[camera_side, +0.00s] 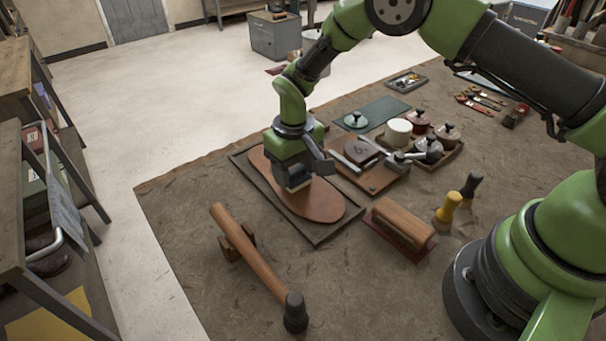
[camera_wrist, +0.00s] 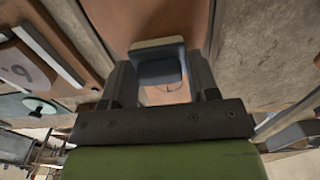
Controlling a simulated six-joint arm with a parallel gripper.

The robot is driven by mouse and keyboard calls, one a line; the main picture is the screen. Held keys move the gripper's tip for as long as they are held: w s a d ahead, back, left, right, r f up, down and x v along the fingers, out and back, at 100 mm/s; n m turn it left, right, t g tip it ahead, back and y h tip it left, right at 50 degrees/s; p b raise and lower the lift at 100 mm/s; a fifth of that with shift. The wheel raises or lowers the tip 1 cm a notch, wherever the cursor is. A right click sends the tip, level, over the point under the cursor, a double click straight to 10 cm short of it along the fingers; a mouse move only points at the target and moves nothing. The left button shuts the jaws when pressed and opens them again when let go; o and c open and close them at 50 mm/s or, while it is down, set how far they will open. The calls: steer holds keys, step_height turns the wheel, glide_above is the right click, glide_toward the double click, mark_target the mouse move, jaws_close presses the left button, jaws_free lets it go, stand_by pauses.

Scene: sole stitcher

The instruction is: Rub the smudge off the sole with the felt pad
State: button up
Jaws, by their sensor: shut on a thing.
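The tan leather sole (camera_side: 318,203) lies flat in a shallow dark tray (camera_side: 317,239) on the bench. My gripper (camera_side: 297,185) is over the middle of the sole, pointing down. In the wrist view my gripper (camera_wrist: 160,85) has its two fingers on either side of the felt pad (camera_wrist: 159,65), a dark blue-grey block with a pale edge. The pad also shows under the gripper in the side view (camera_side: 294,177). It is at or very close to the sole; I cannot tell if it touches. The sole shows around the pad in the wrist view (camera_wrist: 125,20). No smudge can be made out.
A wooden-backed brush (camera_side: 400,225) and a yellow-handled tool (camera_side: 448,207) stand to the right. A board with a round-marked block (camera_side: 358,150) and a tray of lidded pots (camera_side: 420,123) sit behind right.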

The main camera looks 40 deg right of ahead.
mark_target(312, 196)
steer(key=shift+w, duration=2.05)
steer(key=shift+s+d, duration=0.1)
steer(key=shift+s, duration=4.3)
steer(key=shift+w, duration=4.45)
step_height(312, 196, up, 8)
steer(key=shift+s, duration=0.1)
